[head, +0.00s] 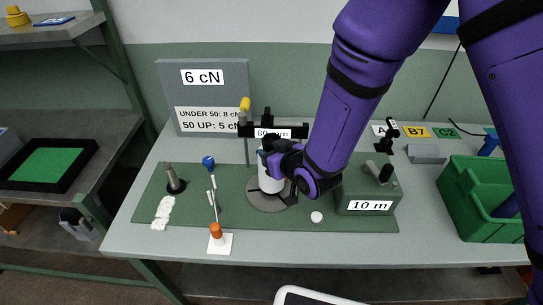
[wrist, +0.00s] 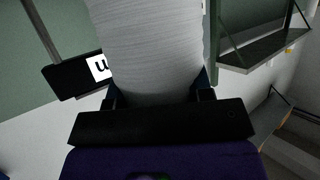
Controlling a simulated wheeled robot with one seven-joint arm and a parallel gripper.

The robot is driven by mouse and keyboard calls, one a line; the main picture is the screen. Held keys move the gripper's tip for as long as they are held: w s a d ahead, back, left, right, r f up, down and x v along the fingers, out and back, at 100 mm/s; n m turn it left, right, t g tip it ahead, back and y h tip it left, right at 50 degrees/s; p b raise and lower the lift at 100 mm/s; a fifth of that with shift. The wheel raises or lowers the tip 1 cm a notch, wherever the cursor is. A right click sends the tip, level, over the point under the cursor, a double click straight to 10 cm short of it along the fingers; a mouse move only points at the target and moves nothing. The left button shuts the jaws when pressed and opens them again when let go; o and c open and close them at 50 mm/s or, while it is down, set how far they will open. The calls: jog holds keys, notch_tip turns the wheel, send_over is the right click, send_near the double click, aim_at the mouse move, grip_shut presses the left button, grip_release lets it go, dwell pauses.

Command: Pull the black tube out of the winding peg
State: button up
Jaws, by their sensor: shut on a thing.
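A white wound package (head: 270,180) stands upright over the round grey base (head: 268,203) in the middle of the green mat. My gripper (head: 270,158) reaches in from the right and is shut on the package near its upper part. In the wrist view the package (wrist: 150,50) fills the space between my fingers, with fine ridges of yarn on its side. I cannot make out a bare black tube or the winding peg; the yarn and my gripper may hide them. I cannot tell whether the package is seated or raised.
A black bracket with an "80 mm" sign (head: 280,132) is close behind my gripper. A grey peg (head: 172,177) and an orange-based tool (head: 216,231) are left. The table's front strip is mostly clear.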

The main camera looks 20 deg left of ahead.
notch_tip(320, 180, up, 20)
jog(key=shift+f, duration=0.2)
dwell(0.8)
jog(key=shift+r, duration=0.1)
jog(key=shift+r, duration=1.4)
